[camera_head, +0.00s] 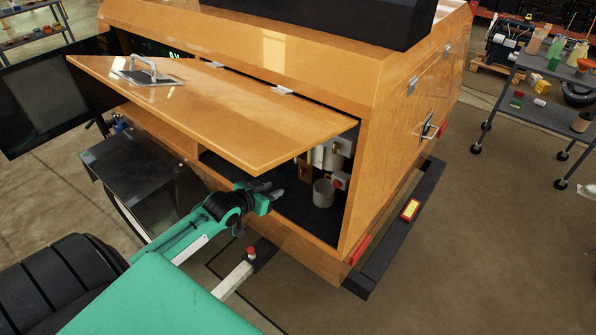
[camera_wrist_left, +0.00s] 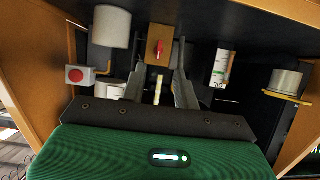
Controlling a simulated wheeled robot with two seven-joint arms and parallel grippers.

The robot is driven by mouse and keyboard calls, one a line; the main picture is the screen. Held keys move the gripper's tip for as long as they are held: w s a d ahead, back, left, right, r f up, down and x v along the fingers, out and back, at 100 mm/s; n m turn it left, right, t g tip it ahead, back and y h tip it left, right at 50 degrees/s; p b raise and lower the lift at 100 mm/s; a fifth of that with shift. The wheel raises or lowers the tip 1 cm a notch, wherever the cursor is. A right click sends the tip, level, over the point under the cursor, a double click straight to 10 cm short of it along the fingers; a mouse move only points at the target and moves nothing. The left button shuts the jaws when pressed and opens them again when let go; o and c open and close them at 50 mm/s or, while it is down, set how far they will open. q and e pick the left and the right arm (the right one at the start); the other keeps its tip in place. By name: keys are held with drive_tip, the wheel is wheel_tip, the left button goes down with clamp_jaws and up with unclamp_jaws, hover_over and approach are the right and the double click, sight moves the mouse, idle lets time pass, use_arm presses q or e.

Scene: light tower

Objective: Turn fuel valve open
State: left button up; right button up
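The fuel valve (camera_wrist_left: 158,48) shows in the left wrist view as a small red handle on a brown block. In the head view the valve (camera_head: 305,172) is small, inside the orange cabinet under the raised door. My left gripper (camera_head: 272,198) reaches in at the cabinet opening, in front of and below the valve. In the left wrist view the gripper (camera_wrist_left: 158,62) has its two dark fingers apart, with the red handle showing between their tips. Nothing is held between them. Contact with the handle is not visible. My right gripper is not in view.
The raised orange door (camera_head: 215,105) hangs over my left arm. A red button box (camera_wrist_left: 78,76), a grey cylinder (camera_wrist_left: 111,28), a white labelled can (camera_wrist_left: 222,68) and a metal cup (camera_wrist_left: 285,82) surround the valve. A shelf cart (camera_head: 545,115) stands far right.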

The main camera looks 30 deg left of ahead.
use_arm(q)
wheel_tip(320, 180, up, 2)
drive_tip(key=p, duration=0.2)
approach(301, 171)
drive_tip(key=x, duration=0.6)
drive_tip(key=shift+w, duration=0.2)
drive_tip(key=shift+x, duration=0.9)
drive_tip(key=shift+c, duration=0.2)
clamp_jaws()
